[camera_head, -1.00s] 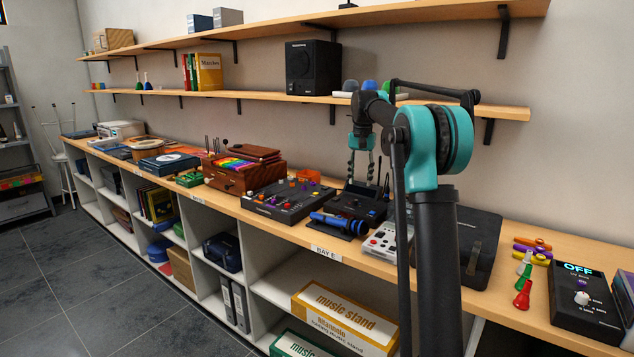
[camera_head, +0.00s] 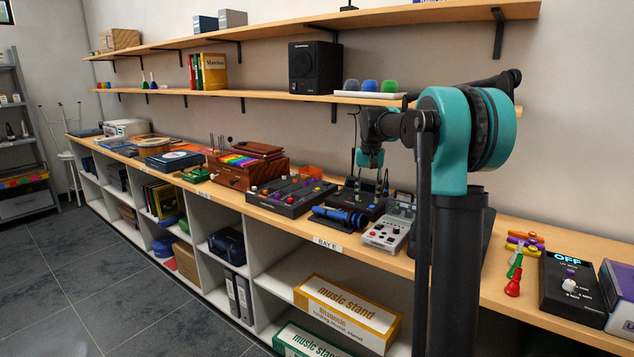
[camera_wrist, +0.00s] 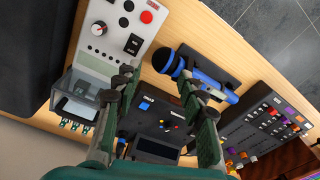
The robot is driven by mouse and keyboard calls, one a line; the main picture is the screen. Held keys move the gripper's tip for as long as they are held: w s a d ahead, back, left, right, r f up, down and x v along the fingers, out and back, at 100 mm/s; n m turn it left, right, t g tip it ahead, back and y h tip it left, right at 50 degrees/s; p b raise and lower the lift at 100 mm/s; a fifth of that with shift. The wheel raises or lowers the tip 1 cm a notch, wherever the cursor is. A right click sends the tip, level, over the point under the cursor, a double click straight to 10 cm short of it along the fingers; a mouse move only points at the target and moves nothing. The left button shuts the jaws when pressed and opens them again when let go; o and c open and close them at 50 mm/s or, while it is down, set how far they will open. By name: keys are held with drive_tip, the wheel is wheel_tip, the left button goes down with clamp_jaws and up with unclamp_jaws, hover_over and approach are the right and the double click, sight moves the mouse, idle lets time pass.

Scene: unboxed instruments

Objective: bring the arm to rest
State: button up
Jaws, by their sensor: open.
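My gripper (camera_head: 370,178) is small in the head view, below its teal wrist housing and over the back of the bench. In the wrist view, my gripper (camera_wrist: 158,86) has its two fingers spread apart with nothing between them. A black unit with small knobs (camera_wrist: 150,127) shows below the fingers. A blue microphone (camera_wrist: 213,83) on a dark rest lies beyond the right finger, and a light grey device (camera_wrist: 112,38) with a red button lies beyond the left one. The height of the fingertips above these things is hard to tell.
The long wooden bench (camera_head: 410,268) carries a black mixer (camera_head: 290,196), a wooden box (camera_head: 240,172) and a black box reading OFF (camera_head: 572,292). A wall shelf (camera_head: 270,94) holds a speaker (camera_head: 314,67) and colored foam balls (camera_head: 370,86) near my arm. Floor lies clear at left.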

drive_tip(key=s+f+n+t, duration=0.1)
drive_tip(key=s+f, duration=0.6)
drive_tip(key=s, duration=0.5)
drive_tip(key=s+d+f+n+t, duration=0.1)
drive_tip(key=s+f, duration=0.7)
drive_tip(key=s, duration=0.4)
drive_tip(key=s+d+f+n+t, duration=0.1)
drive_tip(key=s+f, duration=0.7)
drive_tip(key=s, duration=0.4)
drive_tip(key=shift+d+f, duration=0.15)
drive_tip(key=shift+d, duration=0.1)
